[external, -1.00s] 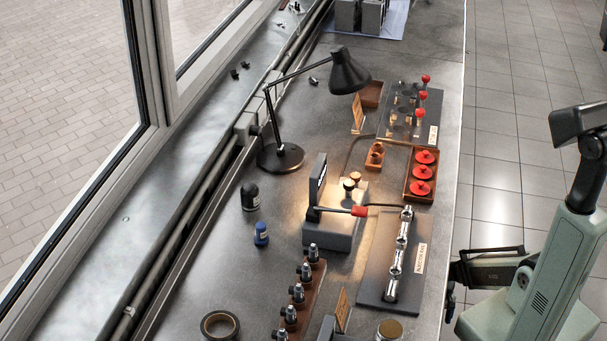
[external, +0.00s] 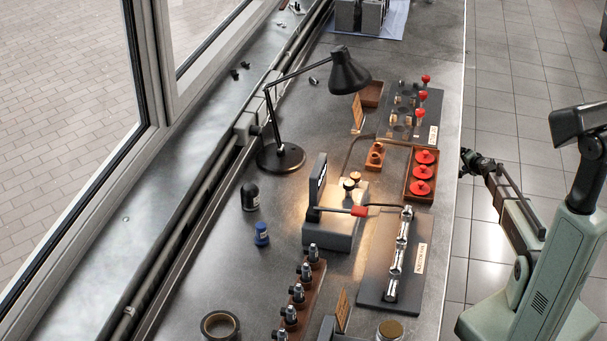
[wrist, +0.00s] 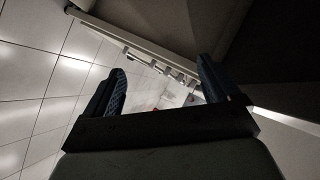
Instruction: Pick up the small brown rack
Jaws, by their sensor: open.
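The small brown rack (external: 375,156) stands on the grey bench in the external view, left of the tray of red discs. It has round openings in its top; what they hold is too small to tell. My gripper (external: 468,158) is beyond the bench's right edge, to the right of the rack and well apart from it. In the wrist view my gripper (wrist: 163,90) has its two dark fingers spread, with nothing between them. I cannot make out the rack in the wrist view.
A brown tray (external: 419,195) with red discs lies between my gripper and the rack. A grey plate (external: 398,122) with red-topped parts is behind it. A desk lamp (external: 349,76) overhangs the bench at left. A grey block fixture (external: 330,232) stands nearer.

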